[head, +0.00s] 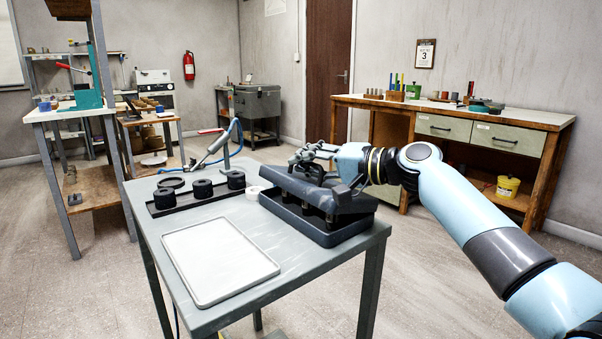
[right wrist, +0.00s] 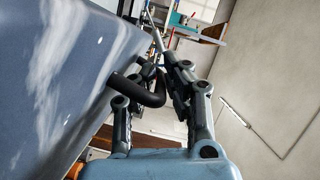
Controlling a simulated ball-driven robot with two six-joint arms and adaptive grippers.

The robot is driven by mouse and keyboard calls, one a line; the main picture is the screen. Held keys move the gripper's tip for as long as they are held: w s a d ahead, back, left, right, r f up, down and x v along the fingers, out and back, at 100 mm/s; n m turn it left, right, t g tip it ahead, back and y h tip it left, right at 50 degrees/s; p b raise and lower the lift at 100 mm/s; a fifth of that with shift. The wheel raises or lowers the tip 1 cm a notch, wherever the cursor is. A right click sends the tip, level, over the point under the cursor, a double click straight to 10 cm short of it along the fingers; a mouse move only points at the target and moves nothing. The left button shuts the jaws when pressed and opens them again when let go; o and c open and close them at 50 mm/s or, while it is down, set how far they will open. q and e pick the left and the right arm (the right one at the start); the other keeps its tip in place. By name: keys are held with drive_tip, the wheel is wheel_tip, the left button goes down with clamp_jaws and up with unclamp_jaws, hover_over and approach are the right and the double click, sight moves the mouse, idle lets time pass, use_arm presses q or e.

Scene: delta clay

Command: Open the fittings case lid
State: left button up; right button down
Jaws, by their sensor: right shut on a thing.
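The fittings case (head: 322,233) is a dark grey box at the right end of the metal table. Its lid (head: 348,203) is raised part way and tilted above the base, with dark uprights or fittings showing in the gap. My right gripper (head: 306,157) is at the lid's upper side. In the right wrist view, the gripper (right wrist: 168,75) is shut on a black bar handle (right wrist: 150,97) that sticks out from the blue-grey lid face (right wrist: 60,80). The gripper and wrist hide part of the lid in the head view. My left gripper is not in view.
A pale flat tray (head: 220,262) lies at the table's front. A dark holder (head: 170,208) with several black rings stands behind it, near a white ring (head: 254,192). A blue hose (head: 176,226) runs along the table's left. A wooden workbench (head: 450,112) stands behind.

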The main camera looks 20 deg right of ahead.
drive_tip(key=d+r+m+b, duration=0.1)
drive_tip(key=m, duration=0.1)
drive_tip(key=w+d+m+t+y+b, duration=0.1)
drive_tip(key=d+m, duration=0.1)
drive_tip(key=w+d+r+m+b, duration=0.1)
drive_tip(key=d+m, duration=0.1)
drive_tip(key=shift+d+r+t+y, duration=0.25)
drive_tip(key=shift+r+t+y, duration=0.05)
drive_tip(key=shift+y, duration=0.1)
use_arm(q)
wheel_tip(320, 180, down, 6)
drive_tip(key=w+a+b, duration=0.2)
drive_tip(key=b, duration=0.3)
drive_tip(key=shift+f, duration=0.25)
use_arm(e)
drive_tip(key=w+d+m+t, duration=0.2)
drive_tip(key=d+m+t, duration=0.1)
drive_tip(key=d+m, duration=0.3)
drive_tip(key=shift+w+d+f+m+h, duration=0.2)
drive_tip(key=shift+d+m+h, duration=0.15)
drive_tip(key=shift+m, duration=0.75)
